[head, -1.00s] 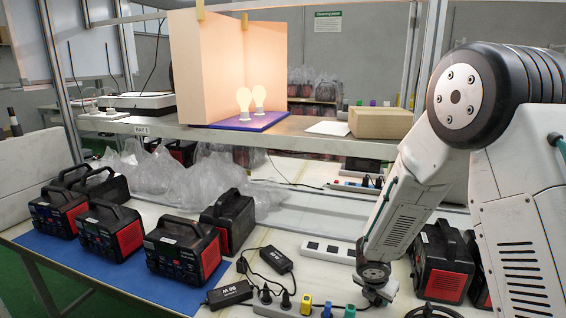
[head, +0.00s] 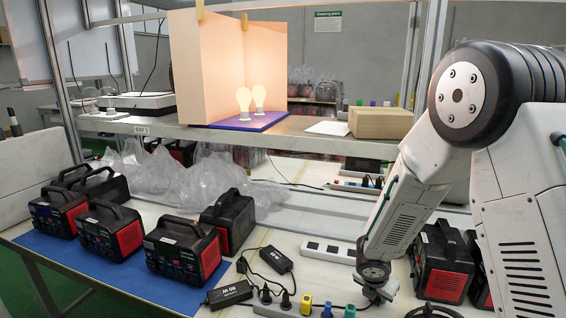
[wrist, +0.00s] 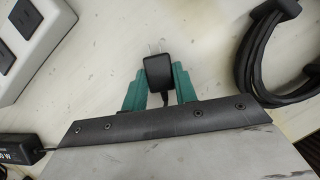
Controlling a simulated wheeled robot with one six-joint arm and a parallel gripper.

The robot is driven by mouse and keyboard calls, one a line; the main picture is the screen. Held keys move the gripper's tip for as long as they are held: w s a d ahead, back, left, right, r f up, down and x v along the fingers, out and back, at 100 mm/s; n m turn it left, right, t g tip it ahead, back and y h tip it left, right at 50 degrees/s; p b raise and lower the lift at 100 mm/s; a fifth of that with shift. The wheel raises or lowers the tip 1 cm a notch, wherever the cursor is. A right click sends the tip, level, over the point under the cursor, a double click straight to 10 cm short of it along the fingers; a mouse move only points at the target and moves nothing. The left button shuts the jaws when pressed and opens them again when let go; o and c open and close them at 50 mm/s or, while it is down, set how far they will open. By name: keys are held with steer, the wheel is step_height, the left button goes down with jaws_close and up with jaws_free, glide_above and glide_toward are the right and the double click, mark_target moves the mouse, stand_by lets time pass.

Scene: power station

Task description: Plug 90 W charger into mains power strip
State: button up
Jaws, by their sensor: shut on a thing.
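My gripper (wrist: 159,74) has green fingers and is shut on a small black plug (wrist: 158,73). The plug's metal prongs point away from the gripper, over the pale table, and touch no socket. A white power strip (wrist: 40,38) with dark sockets lies left of the plug, apart from it; in the head view it is probably the white strip (head: 328,250) at the bench middle. A black charger brick (head: 230,293) with a white wattage label lies at the front; a labelled brick (wrist: 20,152) shows at lower left in the wrist view. In the head view my fingertips are not clearly visible.
A second black brick (head: 275,260) and cables lie left of the white strip. A front strip holds black plugs and a yellow plug (head: 305,305). Power stations (head: 182,248) stand on a blue mat. A black coiled cable (wrist: 265,50) lies right of the plug.

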steer(key=shift+r, duration=2.8)
